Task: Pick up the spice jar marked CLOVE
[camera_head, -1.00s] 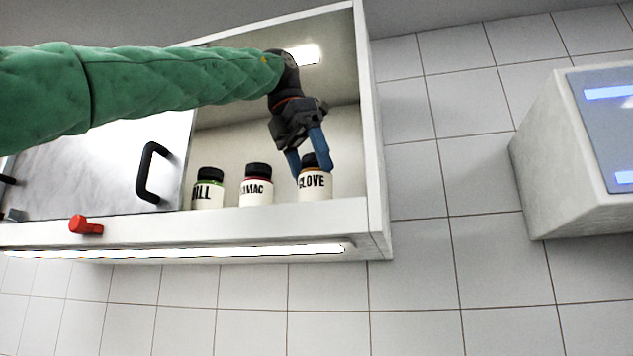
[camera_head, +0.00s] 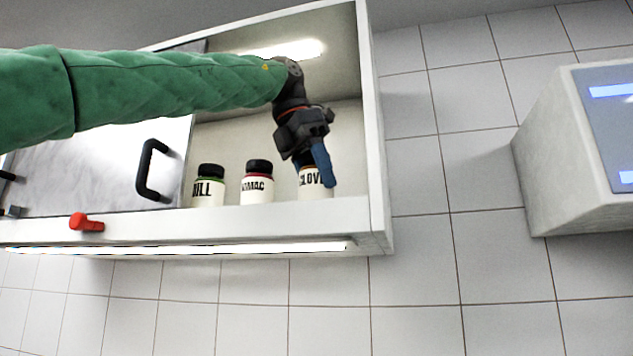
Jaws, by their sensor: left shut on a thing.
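The white spice jar marked CLOVE (camera_head: 314,191) stands upright at the right end of the cabinet shelf. My left gripper (camera_head: 314,172) reaches in from above and is shut on this jar, near its neck and lid. A blue finger covers the right part of the label and hides its last letter. The black lid is mostly hidden behind the gripper. The jar's lower edge is hidden by the shelf's front lip, so I cannot tell if it is lifted. My right gripper is not in view.
Two black-lidded jars, one ending in ILL (camera_head: 208,187) and one ending in MAC (camera_head: 257,183), stand to the left. The cabinet's right wall (camera_head: 372,130) is close to the gripper. A sliding door with a black handle (camera_head: 148,170) covers the left side. A grey box (camera_head: 545,150) is at right.

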